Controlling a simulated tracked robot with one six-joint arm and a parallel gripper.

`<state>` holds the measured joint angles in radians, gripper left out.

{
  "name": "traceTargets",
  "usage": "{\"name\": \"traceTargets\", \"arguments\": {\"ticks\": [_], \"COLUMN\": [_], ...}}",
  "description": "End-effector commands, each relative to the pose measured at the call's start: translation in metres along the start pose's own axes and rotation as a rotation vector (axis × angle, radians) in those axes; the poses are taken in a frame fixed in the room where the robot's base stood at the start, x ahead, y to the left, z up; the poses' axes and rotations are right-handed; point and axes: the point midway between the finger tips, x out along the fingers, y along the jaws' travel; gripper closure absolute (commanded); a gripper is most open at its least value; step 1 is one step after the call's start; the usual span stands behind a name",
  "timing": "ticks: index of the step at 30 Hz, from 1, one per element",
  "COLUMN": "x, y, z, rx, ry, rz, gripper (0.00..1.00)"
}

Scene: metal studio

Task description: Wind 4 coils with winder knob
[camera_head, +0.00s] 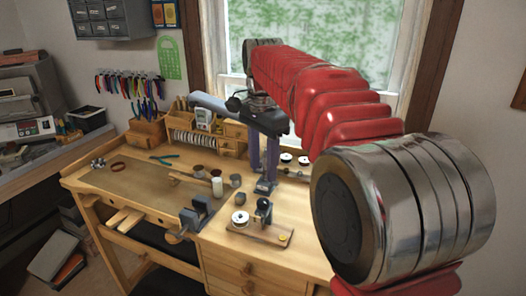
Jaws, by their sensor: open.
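A small winder stands near the front right of the wooden bench, on a wooden base (262,234). It has an upright dark metal part (264,211) with a rounded top, and a pale spool (240,218) at its left. A small yellowish piece (283,238) is at the base's right end; I cannot tell whether it is the winder knob. My gripper (264,172) points down behind the winder, its two purple-grey fingers apart, with nothing visibly held. A small grey block (264,188) shows just below the fingertips; contact is unclear. Coils are too small to make out.
A dark vise (196,213) is at the bench's front edge. A white bottle (217,187) and small cups stand left of my gripper. Pale spools (303,161) sit behind to the right. A wooden organizer (205,132) stands at the back. My red arm hides the bench's right side.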

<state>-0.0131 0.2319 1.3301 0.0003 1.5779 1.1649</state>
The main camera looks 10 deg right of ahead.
Motion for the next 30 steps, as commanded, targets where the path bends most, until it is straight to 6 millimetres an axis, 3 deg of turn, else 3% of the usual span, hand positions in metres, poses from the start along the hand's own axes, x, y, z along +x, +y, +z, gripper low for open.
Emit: {"name": "traceTargets", "arguments": {"ticks": [3,9,23,30], "x": [-0.017,-0.033,-0.035,-0.037], "y": [-0.001,-0.001,0.001,0.019], "z": [0.0,0.0,0.001,0.008], "rx": [0.0,0.0,-0.005,-0.09], "ry": [0.001,0.0,0.001,0.017], "rz": [-0.001,-0.001,-0.002,-0.036], "gripper": [0.56,0.56,0.56,0.56]}}
